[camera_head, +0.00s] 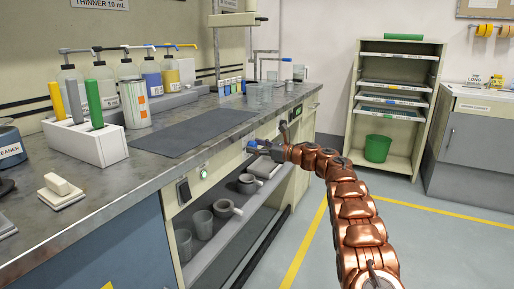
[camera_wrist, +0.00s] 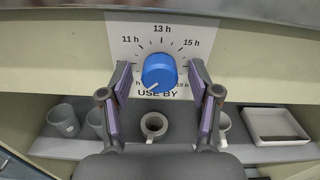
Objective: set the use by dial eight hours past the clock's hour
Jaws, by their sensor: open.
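The blue use by dial (camera_wrist: 158,70) sits on a white scale plate (camera_wrist: 122,28) marked 11 h, 13 h and 15 h, with partly covered labels lower down. Its pale pointer mark faces down and slightly left, towards the low end of the scale. My gripper (camera_wrist: 160,78) is open, with one finger on each side of the dial and visible gaps to it. In the head view my gripper (camera_head: 272,146) is at the bench's front panel.
Below the dial, a shelf (camera_wrist: 75,147) holds grey cups (camera_wrist: 62,118), mugs (camera_wrist: 154,125) and a white tray (camera_wrist: 275,125). The bench top (camera_head: 120,185) overhangs the panel. A rack (camera_head: 400,60) with a green bin (camera_head: 377,148) stands behind; the floor (camera_head: 440,240) at right is clear.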

